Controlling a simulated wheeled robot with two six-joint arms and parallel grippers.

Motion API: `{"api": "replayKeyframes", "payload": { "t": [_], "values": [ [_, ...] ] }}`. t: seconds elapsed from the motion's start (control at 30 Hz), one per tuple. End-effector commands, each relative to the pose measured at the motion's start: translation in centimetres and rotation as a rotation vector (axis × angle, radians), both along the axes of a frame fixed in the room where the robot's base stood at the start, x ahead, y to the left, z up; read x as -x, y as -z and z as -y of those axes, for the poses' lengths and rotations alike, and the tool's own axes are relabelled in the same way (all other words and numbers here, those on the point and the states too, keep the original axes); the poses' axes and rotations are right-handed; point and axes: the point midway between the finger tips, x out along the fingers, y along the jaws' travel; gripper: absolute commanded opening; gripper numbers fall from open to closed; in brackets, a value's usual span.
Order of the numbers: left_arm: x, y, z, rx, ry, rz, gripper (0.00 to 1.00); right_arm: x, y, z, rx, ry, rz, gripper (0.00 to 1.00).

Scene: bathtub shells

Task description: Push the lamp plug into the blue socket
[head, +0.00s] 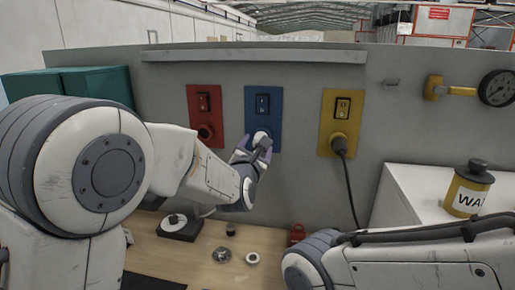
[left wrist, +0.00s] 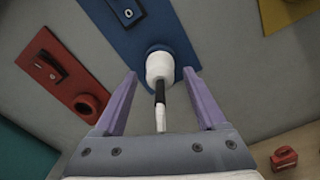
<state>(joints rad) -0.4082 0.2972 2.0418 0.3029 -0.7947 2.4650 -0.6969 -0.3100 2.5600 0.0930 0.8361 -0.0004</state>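The blue socket plate (head: 277,106) is on the grey wall panel, between a red and a yellow one. It also shows at the top of the left wrist view (left wrist: 128,28). The white lamp plug (left wrist: 160,65) is at the blue plate's round outlet, its front end hidden against it; how deep it sits I cannot tell. A black-and-white cord end (left wrist: 160,103) trails back from it. My left gripper (left wrist: 160,72) has its purple fingers on either side of the plug, with gaps visible at both sides. It also shows in the head view (head: 254,150). My right gripper is out of view.
The red plate (head: 203,128) has an empty outlet. The yellow plate (head: 335,105) holds a dark plug with a hanging cable. A black block with a white disc (head: 179,226) and small parts lie on the wooden bench (head: 200,258). A yellow can (head: 467,192) stands at right.

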Motion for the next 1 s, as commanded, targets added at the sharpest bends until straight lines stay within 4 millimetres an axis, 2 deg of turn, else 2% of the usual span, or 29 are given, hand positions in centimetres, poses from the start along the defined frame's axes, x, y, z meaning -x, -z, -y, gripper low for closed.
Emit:
{"api": "replayKeyframes", "payload": {
  "t": [0.37,0.47,0.8,1.0],
  "values": [
    [0.5,0.1,-0.1,0.000,0.001,0.000,0.76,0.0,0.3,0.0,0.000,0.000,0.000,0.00],
    [1.6,0.2,-0.3,0.000,0.001,0.000,0.76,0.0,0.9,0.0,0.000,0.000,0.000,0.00],
    [7.9,0.2,-1.5,0.001,0.001,0.002,0.76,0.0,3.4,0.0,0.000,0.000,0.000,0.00],
    [10.0,0.1,-1.9,0.001,0.001,-0.001,0.76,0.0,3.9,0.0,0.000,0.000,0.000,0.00]
  ]
}}
